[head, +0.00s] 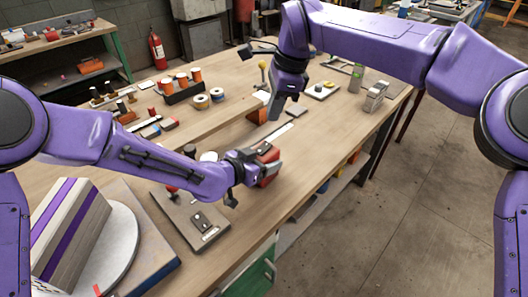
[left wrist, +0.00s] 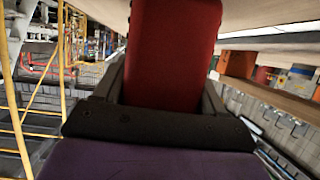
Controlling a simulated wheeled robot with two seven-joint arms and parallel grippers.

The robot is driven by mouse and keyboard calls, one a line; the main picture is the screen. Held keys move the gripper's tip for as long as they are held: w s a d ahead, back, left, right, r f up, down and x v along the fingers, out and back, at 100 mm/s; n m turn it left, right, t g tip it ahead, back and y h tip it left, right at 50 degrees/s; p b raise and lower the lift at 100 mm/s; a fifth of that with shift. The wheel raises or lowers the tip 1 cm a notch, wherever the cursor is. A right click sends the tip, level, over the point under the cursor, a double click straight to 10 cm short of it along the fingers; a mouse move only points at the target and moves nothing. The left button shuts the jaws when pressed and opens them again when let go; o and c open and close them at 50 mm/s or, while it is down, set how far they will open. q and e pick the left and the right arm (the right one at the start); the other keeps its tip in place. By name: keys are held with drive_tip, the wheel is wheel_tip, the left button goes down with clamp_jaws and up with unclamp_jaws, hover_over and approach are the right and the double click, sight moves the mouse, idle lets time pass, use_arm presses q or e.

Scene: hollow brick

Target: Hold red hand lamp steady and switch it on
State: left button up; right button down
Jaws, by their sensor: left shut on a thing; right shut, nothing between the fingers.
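The red hand lamp (head: 268,156) is near the table's front edge in the head view, partly covered by my left gripper (head: 262,172). In the left wrist view the lamp (left wrist: 173,50) shows as a dark red block between the two grey fingers. My left gripper is shut on it. My right gripper (head: 277,108) points down above the table, farther back than the lamp and apart from it. It is shut and empty. The lamp's switch cannot be made out.
A grey plate with a small black part (head: 202,222) lies left of the lamp. A striped block (head: 72,225) stands on a round white disc (head: 118,250) at lower left. Spools (head: 201,102) and small tools lie farther back. Small boxes (head: 376,95) stand at the right edge.

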sight(267, 143)
use_arm(q)
drive_tip(key=shift+a, duration=0.3)
use_arm(e)
drive_tip(key=a+r+m+t+h, duration=0.1)
drive_tip(key=a+r+m+h, duration=0.3)
drive_tip(key=r+m, duration=0.3)
use_arm(q)
drive_tip(key=shift+d, duration=0.4)
drive_tip(key=shift+a, duration=0.2)
use_arm(e)
drive_tip(key=f+m, duration=0.1)
drive_tip(key=f, duration=0.4)
drive_tip(key=d+f+m, duration=0.1)
drive_tip(key=f, duration=0.4)
drive_tip(key=d+f+m, duration=0.1)
drive_tip(key=f, duration=0.4)
drive_tip(key=shift+w+d, duration=0.1)
drive_tip(key=shift+w, duration=0.15)
drive_tip(key=shift+f, duration=0.1)
